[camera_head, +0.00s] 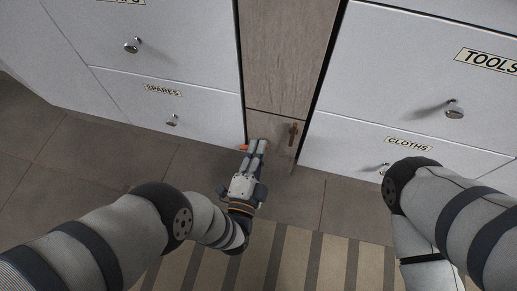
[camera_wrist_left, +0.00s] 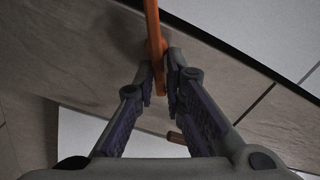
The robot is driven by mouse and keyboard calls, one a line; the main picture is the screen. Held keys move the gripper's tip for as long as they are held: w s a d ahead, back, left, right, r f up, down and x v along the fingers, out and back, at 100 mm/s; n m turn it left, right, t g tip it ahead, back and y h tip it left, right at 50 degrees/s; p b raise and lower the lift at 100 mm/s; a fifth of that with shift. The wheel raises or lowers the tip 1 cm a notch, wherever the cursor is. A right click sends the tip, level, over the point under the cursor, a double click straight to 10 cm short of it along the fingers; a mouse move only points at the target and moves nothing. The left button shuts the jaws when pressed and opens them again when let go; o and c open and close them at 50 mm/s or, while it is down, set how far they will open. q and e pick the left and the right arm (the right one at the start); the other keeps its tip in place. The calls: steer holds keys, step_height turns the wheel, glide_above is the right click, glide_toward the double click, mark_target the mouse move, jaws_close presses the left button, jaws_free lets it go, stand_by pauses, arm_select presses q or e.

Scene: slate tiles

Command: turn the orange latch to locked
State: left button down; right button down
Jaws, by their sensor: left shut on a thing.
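The orange latch (camera_wrist_left: 152,28) is a thin bar. In the left wrist view it runs from the top edge down between my left gripper's fingertips (camera_wrist_left: 162,76), which are shut on its end. In the head view a small orange piece (camera_head: 244,148) shows just left of my left gripper (camera_head: 258,145), at the bottom of the wooden panel. The fingers hide the rest of the latch there, and I see no locked mark. My right arm shows at the right, but its gripper is out of view.
A brown handle (camera_head: 293,133) sticks out from the lower wooden door, right of my left gripper. White drawers flank the wooden column, with the SPARES drawer (camera_head: 205,110) left and the CLOTHS drawer (camera_head: 345,145) right. A striped mat (camera_head: 300,262) lies on the tiled floor.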

arm_select(q)
steer(key=shift+s+d+f+m, duration=0.15)
steer(key=shift+s+f+m, duration=0.1)
steer(key=shift+m, duration=0.3)
steer(key=shift+s+d+f+m, duration=0.15)
steer(key=shift+f+m, duration=0.1)
steer(key=shift+m, duration=0.3)
stand_by(1.9)
steer(key=c, duration=1.7)
jaws_free()
steer(key=shift+w, duration=0.2)
steer(key=shift+r, duration=0.1)
steer(key=v, duration=1.2)
steer(key=shift+a, duration=0.1)
